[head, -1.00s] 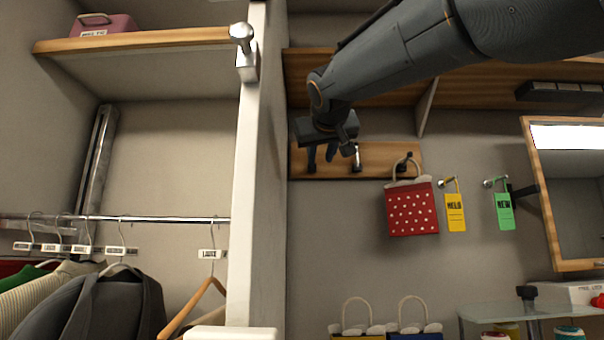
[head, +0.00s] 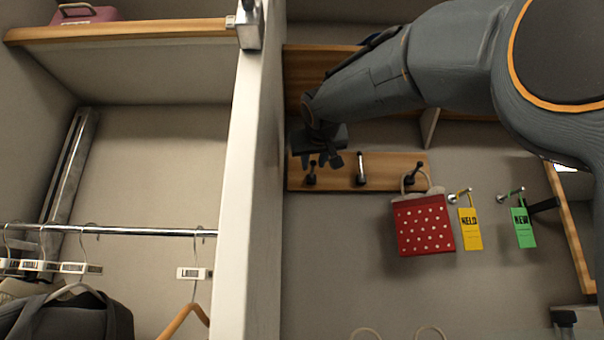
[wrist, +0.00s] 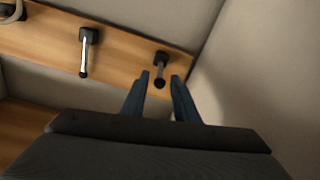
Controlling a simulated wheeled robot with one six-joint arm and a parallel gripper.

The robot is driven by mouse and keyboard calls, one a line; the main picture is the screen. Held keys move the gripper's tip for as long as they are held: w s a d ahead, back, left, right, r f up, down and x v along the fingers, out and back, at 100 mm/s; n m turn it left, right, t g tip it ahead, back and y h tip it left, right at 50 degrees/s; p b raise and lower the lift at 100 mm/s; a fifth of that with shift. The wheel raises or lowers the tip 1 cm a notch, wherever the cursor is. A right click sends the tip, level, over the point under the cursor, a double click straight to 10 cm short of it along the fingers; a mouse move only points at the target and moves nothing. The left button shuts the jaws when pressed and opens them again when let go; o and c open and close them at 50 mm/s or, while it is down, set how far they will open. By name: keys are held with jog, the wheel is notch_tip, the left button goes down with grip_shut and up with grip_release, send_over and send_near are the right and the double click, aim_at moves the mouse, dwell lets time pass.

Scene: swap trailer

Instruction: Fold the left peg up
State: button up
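A wooden peg board (head: 385,180) on the back wall carries three pegs. The left peg (head: 311,178) is dark with a rounded end and juts out from the board. The middle peg (head: 360,168) has a shiny shaft, and the right peg (head: 413,171) holds a red dotted bag (head: 424,225). My gripper (head: 321,163) is open in front of the left peg. In the wrist view, the left peg (wrist: 160,71) shows between the tips of my open gripper (wrist: 160,78); contact cannot be told. The middle peg (wrist: 85,52) is to its left there.
A white partition (head: 240,200) stands close left of the board. A wooden shelf (head: 296,80) runs above it. Right of the bag hang a yellow tag (head: 470,229) and a green tag (head: 523,228). The wall below the left and middle pegs is clear.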

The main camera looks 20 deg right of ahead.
aim_at(312, 170)
jog(key=shift+x, duration=1.25)
grip_shut()
